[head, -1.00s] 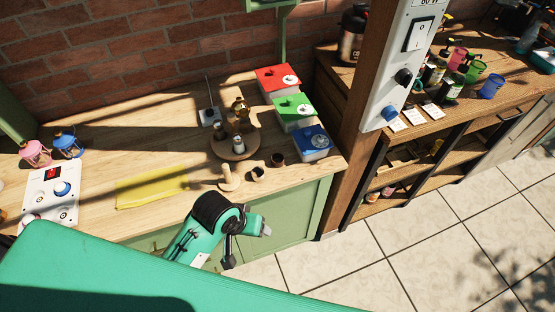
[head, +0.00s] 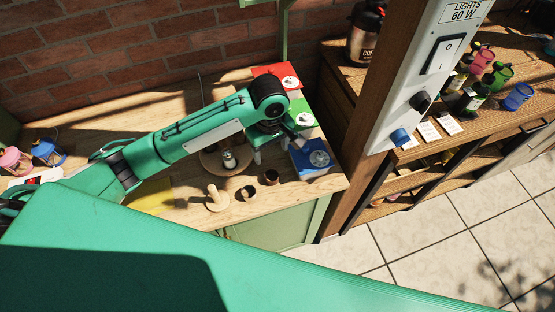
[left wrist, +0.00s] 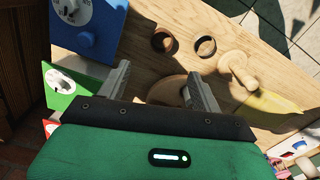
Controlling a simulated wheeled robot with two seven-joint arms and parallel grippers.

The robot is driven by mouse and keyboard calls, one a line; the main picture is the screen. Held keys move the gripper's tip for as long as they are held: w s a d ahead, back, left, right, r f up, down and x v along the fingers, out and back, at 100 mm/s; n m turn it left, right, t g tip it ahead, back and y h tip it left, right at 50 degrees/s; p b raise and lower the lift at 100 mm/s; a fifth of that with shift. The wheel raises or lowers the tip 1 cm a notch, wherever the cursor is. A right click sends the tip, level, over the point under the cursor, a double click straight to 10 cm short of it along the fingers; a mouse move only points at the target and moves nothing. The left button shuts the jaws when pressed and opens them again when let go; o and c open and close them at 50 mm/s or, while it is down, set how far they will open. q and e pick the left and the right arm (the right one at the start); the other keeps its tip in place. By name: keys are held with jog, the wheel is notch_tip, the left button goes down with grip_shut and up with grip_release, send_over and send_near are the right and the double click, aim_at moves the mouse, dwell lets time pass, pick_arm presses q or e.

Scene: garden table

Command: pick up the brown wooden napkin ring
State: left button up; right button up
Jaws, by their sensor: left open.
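One ring (head: 272,182) is close to the blue box, and the other ring (head: 248,198) is close to the wooden peg stand. Both also show in the left wrist view, one (left wrist: 155,45) beyond the gap between my fingers and one (left wrist: 199,51) to its right. My right gripper is not in view.
A blue box (head: 313,168) is right of the rings, with green (head: 302,108) and red (head: 268,72) boxes behind. The wooden peg stand (head: 216,203) is left. A round wooden tray (head: 207,165) holds small vessels. A yellow cloth (head: 150,197) lies farther left.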

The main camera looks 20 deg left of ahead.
pick_arm(q)
jog(key=p, duration=0.2)
send_over(272, 180)
notch_tip(272, 180, down, 8)
jog(key=shift+a+r, duration=0.1)
jog(key=shift+f, duration=0.45)
notch_tip(272, 180, down, 4)
jog(key=shift+r+p, duration=0.25)
jog(key=shift+p, duration=0.6)
jog(key=shift+f, duration=0.45)
jog(key=c, duration=1)
jog(key=shift+c, duration=0.2)
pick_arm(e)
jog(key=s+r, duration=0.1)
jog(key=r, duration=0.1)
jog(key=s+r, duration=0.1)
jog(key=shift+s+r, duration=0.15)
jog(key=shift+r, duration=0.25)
